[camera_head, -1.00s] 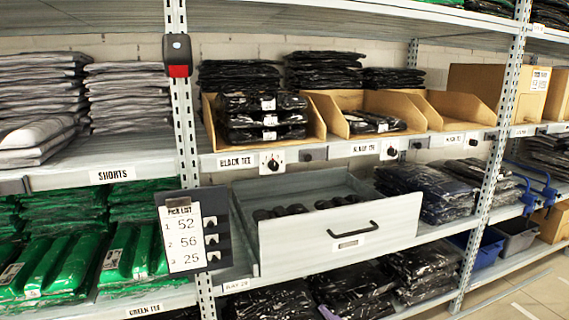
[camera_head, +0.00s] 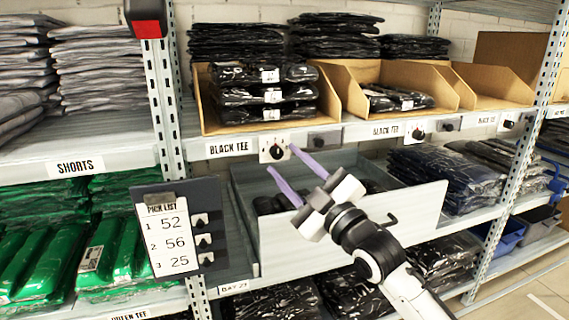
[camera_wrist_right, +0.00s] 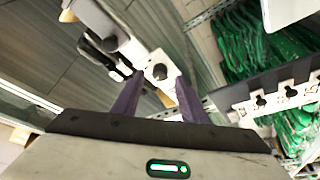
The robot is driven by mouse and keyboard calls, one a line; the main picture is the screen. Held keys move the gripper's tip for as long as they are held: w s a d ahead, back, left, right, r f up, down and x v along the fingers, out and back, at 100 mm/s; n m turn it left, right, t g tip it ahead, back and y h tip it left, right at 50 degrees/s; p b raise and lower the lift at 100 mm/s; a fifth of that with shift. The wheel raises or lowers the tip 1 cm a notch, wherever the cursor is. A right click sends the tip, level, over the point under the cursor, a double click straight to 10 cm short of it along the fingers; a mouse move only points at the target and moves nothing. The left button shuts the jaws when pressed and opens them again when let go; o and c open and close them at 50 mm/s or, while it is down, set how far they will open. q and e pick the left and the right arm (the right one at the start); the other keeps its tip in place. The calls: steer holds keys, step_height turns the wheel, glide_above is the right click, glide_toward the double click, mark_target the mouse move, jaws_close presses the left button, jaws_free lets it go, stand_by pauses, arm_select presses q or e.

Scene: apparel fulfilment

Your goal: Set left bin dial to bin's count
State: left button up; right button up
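The left bin dial (camera_head: 277,149) is a black knob on a white plate on the shelf edge, below the left cardboard bin (camera_head: 228,119). It also shows in the right wrist view (camera_wrist_right: 160,72). Three black packaged tees (camera_head: 268,95) show stacked in that bin. My right gripper (camera_head: 281,161) is open, its two purple fingers apart and pointing up toward the dial. In the wrist view the dial appears between and just beyond the fingertips; I cannot tell whether they touch it. The dial's pointer is too small to read. My left gripper is not in view.
An open grey drawer (camera_head: 420,215) with a black handle lies below the dial, behind my right arm. Other dials (camera_head: 418,131) line the shelf edge to the right.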

steer(key=shift+x, duration=1)
steer(key=shift+c, duration=0.5)
jaws_close()
steer(key=shift+m, duration=0.3)
